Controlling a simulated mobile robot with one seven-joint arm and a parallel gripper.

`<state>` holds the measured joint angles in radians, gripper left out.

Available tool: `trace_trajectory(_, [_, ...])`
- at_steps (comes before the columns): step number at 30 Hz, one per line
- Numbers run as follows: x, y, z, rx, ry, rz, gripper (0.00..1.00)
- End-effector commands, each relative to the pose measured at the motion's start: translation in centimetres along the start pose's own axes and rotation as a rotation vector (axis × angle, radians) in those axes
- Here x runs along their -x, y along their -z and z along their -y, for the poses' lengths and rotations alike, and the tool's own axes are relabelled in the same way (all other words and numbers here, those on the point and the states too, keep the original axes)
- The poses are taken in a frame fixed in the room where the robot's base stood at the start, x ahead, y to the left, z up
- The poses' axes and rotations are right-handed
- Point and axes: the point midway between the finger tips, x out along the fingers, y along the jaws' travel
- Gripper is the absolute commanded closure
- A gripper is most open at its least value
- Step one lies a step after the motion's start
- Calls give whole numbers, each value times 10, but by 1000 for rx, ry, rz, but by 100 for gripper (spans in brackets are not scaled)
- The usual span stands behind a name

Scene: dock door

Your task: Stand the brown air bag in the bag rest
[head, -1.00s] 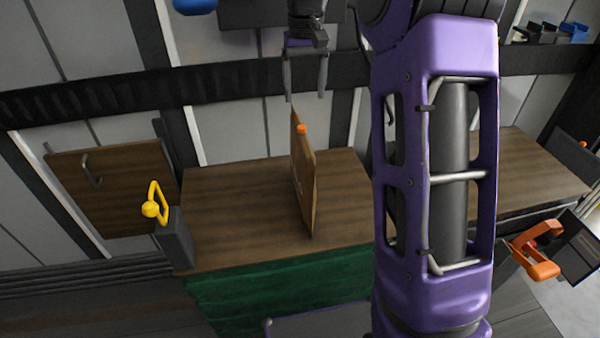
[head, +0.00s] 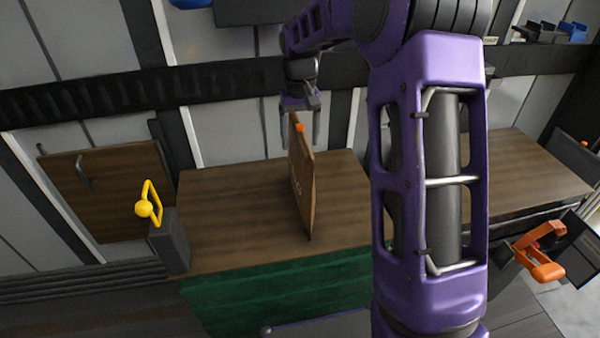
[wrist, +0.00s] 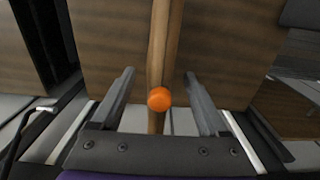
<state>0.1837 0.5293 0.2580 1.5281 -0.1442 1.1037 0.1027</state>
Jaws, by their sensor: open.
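The brown air bag (head: 303,185), a thin flat panel with an orange valve (head: 300,128) near its top, stands on edge on the wooden bench top (head: 235,205). My gripper (head: 300,143) is open at the bag's far upper end, its fingers pointing down. In the wrist view my gripper (wrist: 159,74) has one finger on each side of the bag's narrow edge (wrist: 165,45), with a gap on both sides. The orange valve (wrist: 159,99) shows between the fingers. I cannot make out the bag rest for certain.
A yellow handle with a ball (head: 143,208) rises from a grey block (head: 168,243) at the bench's left end. An orange clamp-like part (head: 540,258) is at the right. The bench top left of the bag is clear. Green cloth (head: 270,295) hangs in front.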

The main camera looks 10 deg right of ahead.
Motion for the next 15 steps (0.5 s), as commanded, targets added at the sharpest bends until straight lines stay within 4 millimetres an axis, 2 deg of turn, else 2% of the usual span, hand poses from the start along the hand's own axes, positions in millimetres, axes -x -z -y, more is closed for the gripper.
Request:
trace_trajectory(5, [0,0,0,0,0,-1,22])
trace_trajectory(15, [1,0,0,1,0,-1,84])
